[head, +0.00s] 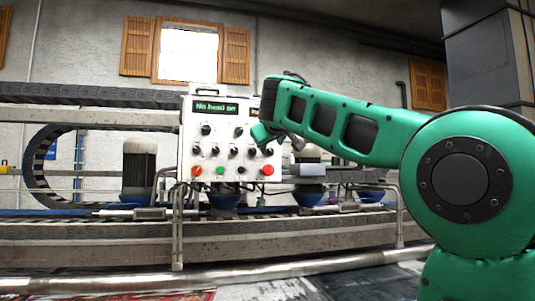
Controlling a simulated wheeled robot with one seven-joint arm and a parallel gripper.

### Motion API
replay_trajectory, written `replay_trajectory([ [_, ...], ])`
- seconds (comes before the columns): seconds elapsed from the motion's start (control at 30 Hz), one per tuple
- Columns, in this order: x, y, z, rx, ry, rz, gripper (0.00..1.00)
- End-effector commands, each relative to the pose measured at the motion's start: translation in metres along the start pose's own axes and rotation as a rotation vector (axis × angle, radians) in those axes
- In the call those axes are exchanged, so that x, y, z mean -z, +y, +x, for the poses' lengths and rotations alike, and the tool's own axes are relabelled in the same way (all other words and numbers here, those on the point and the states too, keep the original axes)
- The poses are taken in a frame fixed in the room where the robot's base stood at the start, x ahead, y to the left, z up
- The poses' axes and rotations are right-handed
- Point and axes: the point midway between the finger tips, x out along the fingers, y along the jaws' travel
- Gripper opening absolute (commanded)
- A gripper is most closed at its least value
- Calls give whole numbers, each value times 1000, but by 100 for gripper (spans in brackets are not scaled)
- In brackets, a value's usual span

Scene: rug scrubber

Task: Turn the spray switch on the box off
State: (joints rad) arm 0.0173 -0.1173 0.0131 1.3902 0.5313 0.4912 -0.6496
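The white control box (187,140) stands on the machine frame in the middle of the head view, with a green-lit display (215,107) near its top. Several black switches, such as one at the upper left (206,130), sit in rows on its face. The labels are too small to read, so I cannot tell which is the spray switch or how it is set. My gripper (260,134) is at the right part of the box face, by the upper switch row. It hides part of that area. Its fingers are too small to tell open from shut, or whether they touch a switch.
Below the switches are an orange-red button (197,171), a green button (220,171) and a large red button (267,170). The conveyor frame (110,232) with metal rails runs across behind and below the box. My green arm fills the right side. A dark pillar (485,50) stands at the far right.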

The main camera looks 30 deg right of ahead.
Motion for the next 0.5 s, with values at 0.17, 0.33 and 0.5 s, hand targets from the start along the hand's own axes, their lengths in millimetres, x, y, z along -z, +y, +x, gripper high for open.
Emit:
replay_trajectory([
  [0.17, 0, 0, -29, 0, 1, -1, 40],
  [0.33, 0, -1, -43, 1, 0, -1, 40],
  [0.5, 0, -1, -46, 0, -1, -1, 40],
])
